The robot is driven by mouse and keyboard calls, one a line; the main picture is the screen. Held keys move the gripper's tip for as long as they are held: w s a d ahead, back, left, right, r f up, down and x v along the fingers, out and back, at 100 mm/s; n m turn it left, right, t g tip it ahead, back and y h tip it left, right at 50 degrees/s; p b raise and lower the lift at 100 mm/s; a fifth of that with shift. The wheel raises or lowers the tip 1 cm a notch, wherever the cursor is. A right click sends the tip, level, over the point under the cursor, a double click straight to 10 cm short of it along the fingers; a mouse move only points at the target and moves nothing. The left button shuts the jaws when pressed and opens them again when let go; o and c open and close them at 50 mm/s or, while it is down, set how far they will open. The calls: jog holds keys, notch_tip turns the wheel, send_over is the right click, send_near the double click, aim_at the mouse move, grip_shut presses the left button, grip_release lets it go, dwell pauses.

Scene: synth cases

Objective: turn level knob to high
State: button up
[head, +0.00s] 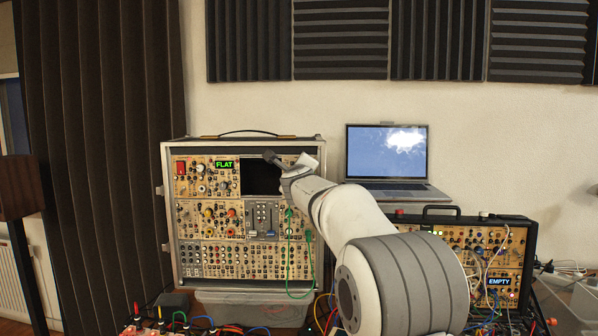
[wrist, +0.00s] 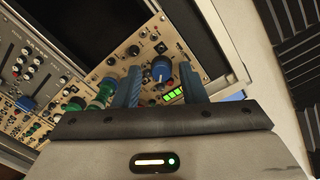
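A blue knob (wrist: 161,69) with a pale cap sits on a tan panel in the wrist view. A small lit green display (wrist: 173,95) is just below it. I cannot read any label that marks it as the level knob. My gripper (wrist: 160,78) is open, with its two blue fingers apart on either side of the knob in the picture. I cannot tell whether they touch it. In the head view my gripper (head: 276,160) is at the upper right of the large synth case (head: 167,200), and my arm hides the panel there.
Green knobs (wrist: 96,105) and patch cables crowd the left finger. A dark screen (head: 260,177) and a display reading FLAT (head: 224,164) are left of my gripper. A laptop (head: 386,155) and a smaller case (head: 530,240) reading EMPTY stand right. Cables lie in front.

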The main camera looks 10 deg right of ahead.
jog(key=shift+o, duration=0.2)
jog(key=s+a+b, duration=0.1)
jog(key=s, duration=0.6)
jog(key=shift+s+r+b, duration=0.15)
jog(key=shift+s+b, duration=0.2)
jog(key=shift+s, duration=0.05)
jog(key=shift+a, duration=0.1)
jog(key=s+a+f+n+g+y+p, duration=0.2)
jog(key=s+f+n+g+y+p, duration=0.15)
jog(key=s+f+n, duration=0.45)
jog(key=s+a+f+n+g+y+p, duration=0.25)
jog(key=s+f+n+g, duration=0.2)
jog(key=s+n, duration=0.6)
jog(key=s+d+f+n+g+h, duration=0.1)
jog(key=s+d+f+n+g, duration=0.1)
jog(key=s+f, duration=0.2)
jog(key=s+d+f+n+g+h+p, duration=0.1)
jog(key=s+f, duration=0.4)
jog(key=s, duration=0.6)
jog(key=s+d+f+n+g+h+p, duration=0.1)
jog(key=s+d+f+n+g, duration=0.2)
jog(key=s, duration=0.5)
jog(key=shift+s+f+n+g, duration=0.15)
jog(key=shift+f+n+g, duration=0.45)
jog(key=shift+n, duration=0.35)
